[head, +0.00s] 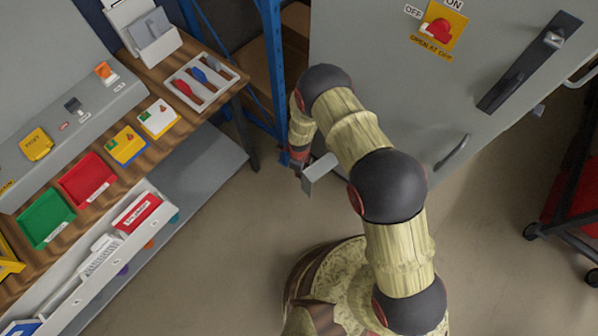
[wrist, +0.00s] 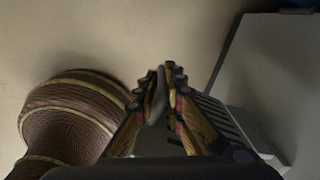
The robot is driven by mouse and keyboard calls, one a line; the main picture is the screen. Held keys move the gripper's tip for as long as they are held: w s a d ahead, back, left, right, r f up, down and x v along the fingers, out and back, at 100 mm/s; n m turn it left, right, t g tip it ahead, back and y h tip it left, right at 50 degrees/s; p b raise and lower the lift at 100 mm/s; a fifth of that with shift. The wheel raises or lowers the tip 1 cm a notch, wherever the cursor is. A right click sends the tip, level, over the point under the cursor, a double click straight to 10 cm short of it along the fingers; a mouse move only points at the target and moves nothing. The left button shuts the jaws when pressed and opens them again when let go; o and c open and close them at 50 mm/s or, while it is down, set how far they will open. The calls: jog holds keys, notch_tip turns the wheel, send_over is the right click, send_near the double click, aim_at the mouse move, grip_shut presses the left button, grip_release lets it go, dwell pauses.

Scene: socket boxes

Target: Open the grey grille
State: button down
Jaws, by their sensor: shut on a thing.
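My gripper (head: 298,163) is low at the left edge of the grey cabinet (head: 385,85), partly hidden by my arm in the head view. In the wrist view my gripper (wrist: 160,78) has its fingers closed around a thin dark grey piece (wrist: 156,100), which looks like a handle. Just right of the fingers is a dark ribbed panel with slots (wrist: 217,117), apparently the grey grille. In the head view a small grey plate (head: 320,174) stands out beside the gripper; it may be the same grille. I cannot tell how far it is open.
The cabinet front carries a red switch (head: 437,29) and a dark handle (head: 452,153). A wooden workbench (head: 165,85) with trays and boxes runs along the left. A blue rack post (head: 272,60) is behind. A dark cart (head: 575,185) stands right. Floor between is clear.

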jog(key=shift+w+a+r, duration=0.1)
jog(key=shift+w, duration=0.2)
jog(key=c, duration=2.1)
grip_release()
jog(key=shift+o, duration=0.7)
jog(key=shift+o, duration=0.2)
jog(key=shift+s+d, duration=0.1)
jog(key=shift+d, duration=0.1)
notch_tip(320, 180, up, 12)
jog(key=shift+f, duration=0.1)
